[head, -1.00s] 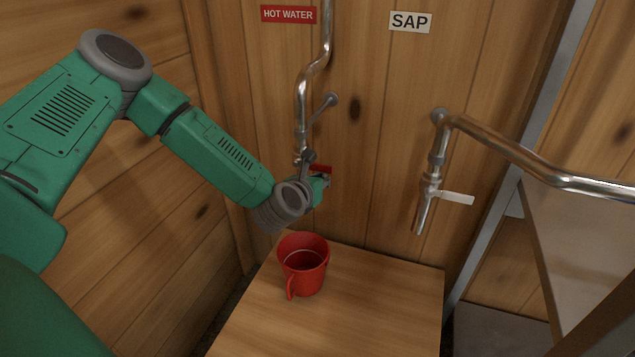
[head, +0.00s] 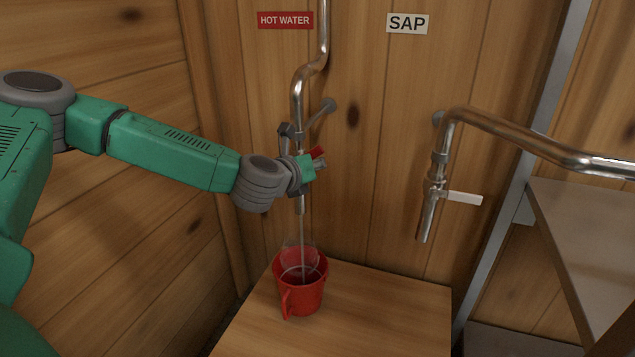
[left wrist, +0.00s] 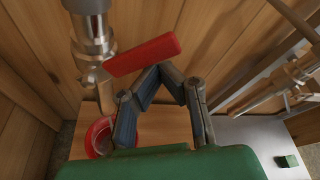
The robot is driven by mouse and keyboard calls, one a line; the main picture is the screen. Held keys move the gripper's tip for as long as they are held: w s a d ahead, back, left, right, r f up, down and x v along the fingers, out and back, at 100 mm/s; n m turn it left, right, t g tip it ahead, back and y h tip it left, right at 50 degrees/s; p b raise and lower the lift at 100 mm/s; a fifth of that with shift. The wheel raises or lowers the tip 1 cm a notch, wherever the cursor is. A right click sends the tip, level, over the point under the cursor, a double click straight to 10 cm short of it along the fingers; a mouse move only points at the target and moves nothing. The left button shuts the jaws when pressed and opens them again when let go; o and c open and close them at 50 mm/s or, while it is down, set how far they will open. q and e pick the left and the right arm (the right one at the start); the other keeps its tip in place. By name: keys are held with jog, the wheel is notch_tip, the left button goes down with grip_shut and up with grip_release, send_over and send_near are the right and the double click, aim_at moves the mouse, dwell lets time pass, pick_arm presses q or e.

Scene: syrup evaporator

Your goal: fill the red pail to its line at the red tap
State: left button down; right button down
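The red pail (head: 303,299) stands upright on the wooden stand under the hot water tap (head: 300,202). A thin stream (head: 302,238) runs from the spout into it. A pale line rings the inside of the pail; I cannot tell the exact water level against it. The tap's red handle (head: 319,154) is tilted up to the right. My left gripper (head: 314,166) is at the handle. In the left wrist view its fingertips (left wrist: 164,72) are together, just beside the red handle (left wrist: 143,54); contact is unclear. The pail (left wrist: 97,137) shows partly there. My right gripper is out of view.
The wooden stand (head: 390,305) has free room right of the pail. The sap tap (head: 430,205) with a white lever (head: 464,198) hangs to the right. A metal pan or shelf (head: 585,225) is at far right. Wooden walls close off the back and left.

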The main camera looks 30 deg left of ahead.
pick_arm(q)
jog(key=a+r+n+h+b, duration=0.1)
jog(key=n+b, duration=0.1)
jog(key=b, duration=0.1)
jog(key=shift+s+a, duration=0.1)
jog(key=shift+a, duration=0.1)
jog(key=shift+d+r, duration=0.1)
dwell(0.5)
